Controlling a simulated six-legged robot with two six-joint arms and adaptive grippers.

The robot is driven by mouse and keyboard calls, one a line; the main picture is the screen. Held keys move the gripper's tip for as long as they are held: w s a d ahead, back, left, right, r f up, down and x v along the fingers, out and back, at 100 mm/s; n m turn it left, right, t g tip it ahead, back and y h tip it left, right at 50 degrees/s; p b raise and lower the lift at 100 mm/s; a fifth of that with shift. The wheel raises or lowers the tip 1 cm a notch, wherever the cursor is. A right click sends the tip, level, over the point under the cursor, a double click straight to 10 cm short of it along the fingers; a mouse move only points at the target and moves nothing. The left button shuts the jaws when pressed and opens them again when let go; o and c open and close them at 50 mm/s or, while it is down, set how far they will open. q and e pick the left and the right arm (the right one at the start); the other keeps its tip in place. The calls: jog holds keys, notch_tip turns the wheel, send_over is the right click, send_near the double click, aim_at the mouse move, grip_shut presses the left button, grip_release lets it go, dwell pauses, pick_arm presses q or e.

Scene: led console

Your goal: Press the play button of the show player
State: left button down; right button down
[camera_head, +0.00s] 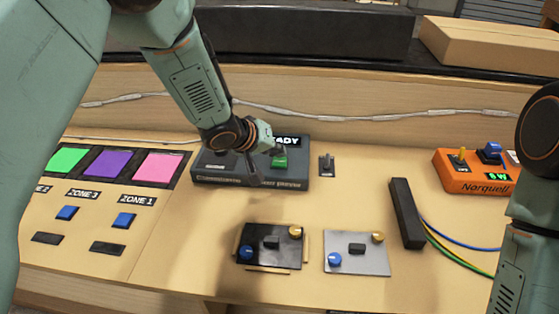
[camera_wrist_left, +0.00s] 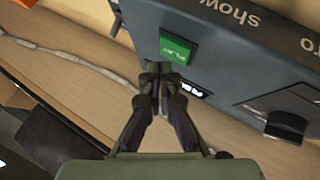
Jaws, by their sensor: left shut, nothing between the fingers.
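The show player (camera_head: 230,178) is a dark grey box at the back of the desk, with a lit READY display. Its green play button (camera_head: 280,161) is on the right part of its top. In the left wrist view the green button (camera_wrist_left: 177,48) reads PLAY, on the grey casing (camera_wrist_left: 235,62). My left gripper (camera_head: 274,150) is shut and empty, above the player beside the button. In the wrist view its closed fingertips (camera_wrist_left: 160,70) appear close beside the button. I cannot tell whether they touch the casing. My right gripper is out of view.
A small lever switch (camera_head: 327,166) stands just right of the player. Two knob plates (camera_head: 270,246) (camera_head: 358,254), a black bar (camera_head: 406,213) and an orange box (camera_head: 470,178) lie further right or in front. A white cable (camera_head: 310,118) runs behind.

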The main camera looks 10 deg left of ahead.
aim_at(277, 163)
pick_arm(q)
jog(key=shift+f, duration=0.35)
jog(key=shift+f, duration=0.5)
dwell(0.9)
jog(key=shift+r+p, duration=0.9)
jog(key=shift+p, duration=0.45)
notch_tip(277, 163, up, 5)
jog(key=p, duration=0.6)
